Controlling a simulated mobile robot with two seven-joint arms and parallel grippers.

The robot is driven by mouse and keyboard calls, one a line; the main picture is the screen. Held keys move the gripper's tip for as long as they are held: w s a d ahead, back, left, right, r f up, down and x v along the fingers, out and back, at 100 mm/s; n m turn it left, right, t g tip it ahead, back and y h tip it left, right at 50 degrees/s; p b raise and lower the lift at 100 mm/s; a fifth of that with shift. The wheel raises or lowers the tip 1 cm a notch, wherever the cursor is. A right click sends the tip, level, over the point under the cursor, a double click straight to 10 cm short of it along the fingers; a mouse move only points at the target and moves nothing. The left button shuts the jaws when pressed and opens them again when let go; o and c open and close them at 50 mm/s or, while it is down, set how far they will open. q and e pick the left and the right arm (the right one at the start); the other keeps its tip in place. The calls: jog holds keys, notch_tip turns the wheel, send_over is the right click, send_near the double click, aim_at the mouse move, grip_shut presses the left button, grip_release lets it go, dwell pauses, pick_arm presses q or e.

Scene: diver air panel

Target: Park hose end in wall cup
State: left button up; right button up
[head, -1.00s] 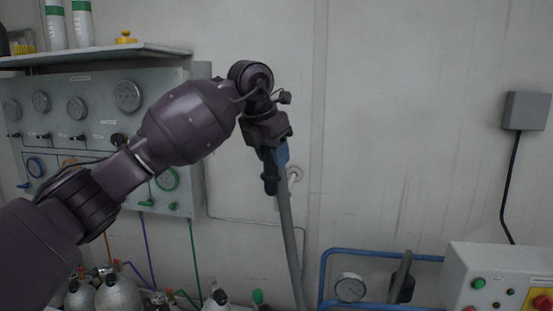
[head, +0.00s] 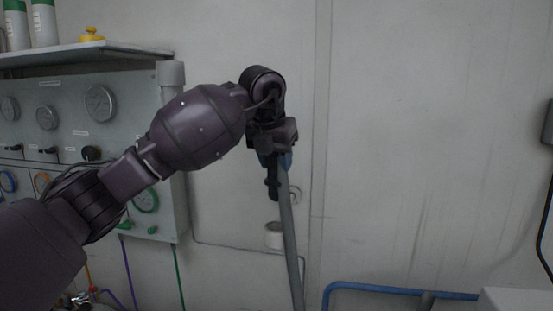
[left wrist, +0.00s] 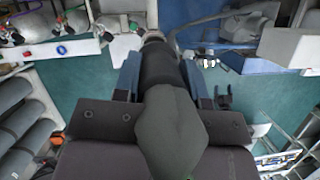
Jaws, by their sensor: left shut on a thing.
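My left gripper (head: 276,163) is shut on the hose end in front of the wall, at mid-picture in the head view. The grey hose (head: 291,245) hangs from it, slightly slanted, past the lower picture edge. In the left wrist view the dark hose end (left wrist: 160,70) lies between the blue fingers of the left gripper (left wrist: 162,80). A small pale wall cup (head: 274,235) is on the wall below the gripper, just left of the hose in the picture. The distance in depth between hose end and cup cannot be told. My right gripper is not in view.
A gauge panel (head: 120,135) hangs on the wall at left, under a shelf (head: 90,52) with bottles. A blue pipe rail (head: 400,291) and a pale box (head: 520,300) are at lower right. The wall right of the hose is mostly bare.

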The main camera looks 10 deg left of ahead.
aim_at(275, 200)
pick_arm(q)
jog(key=shift+s+f, duration=0.3)
jog(key=shift+f, duration=1)
jog(key=shift+w+f, duration=0.1)
jog(key=shift+f, duration=1.15)
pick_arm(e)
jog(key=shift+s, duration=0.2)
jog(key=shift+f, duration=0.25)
pick_arm(q)
jog(key=shift+f+b, duration=0.15)
jog(key=shift+b, duration=0.15)
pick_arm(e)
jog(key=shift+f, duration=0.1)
pick_arm(q)
jog(key=shift+f+b, duration=1.8)
jog(key=shift+f, duration=0.7)
jog(key=o, duration=1.1)
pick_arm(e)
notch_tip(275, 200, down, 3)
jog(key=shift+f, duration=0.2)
